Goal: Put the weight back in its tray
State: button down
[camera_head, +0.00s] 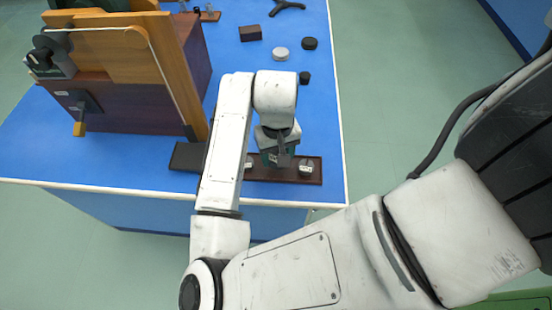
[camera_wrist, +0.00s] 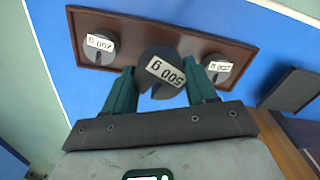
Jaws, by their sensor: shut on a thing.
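My gripper (camera_wrist: 160,88) is shut on a dark round weight (camera_wrist: 163,69) labelled 500 g, held between its two green fingers. In the wrist view the weight overlaps the middle of the brown wooden tray (camera_wrist: 195,44), between two smaller weights labelled 200 g, one on the left (camera_wrist: 99,44) and one on the right (camera_wrist: 217,67). In the head view my gripper (camera_head: 279,158) is over the tray (camera_head: 316,177), near the bench's front edge. Whether the held weight touches the tray cannot be told. My arm hides part of the tray's left side.
A wooden spectrometer housing (camera_head: 135,95) stands to the left on the blue bench (camera_head: 80,165). A dark flat block (camera_head: 187,156) lies left of the tray. Behind are a light disc (camera_head: 280,54), black discs (camera_head: 310,43) and a dark box (camera_head: 250,33).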

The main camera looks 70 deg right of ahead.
aim_at(276, 154)
jog(key=shift+w+f, duration=0.15)
jog(key=shift+f, duration=1.55)
jog(key=shift+f, duration=0.15)
jog(key=shift+c, duration=1.7)
grip_release()
notch_tip(276, 154, up, 12)
jog(key=shift+r, duration=0.15)
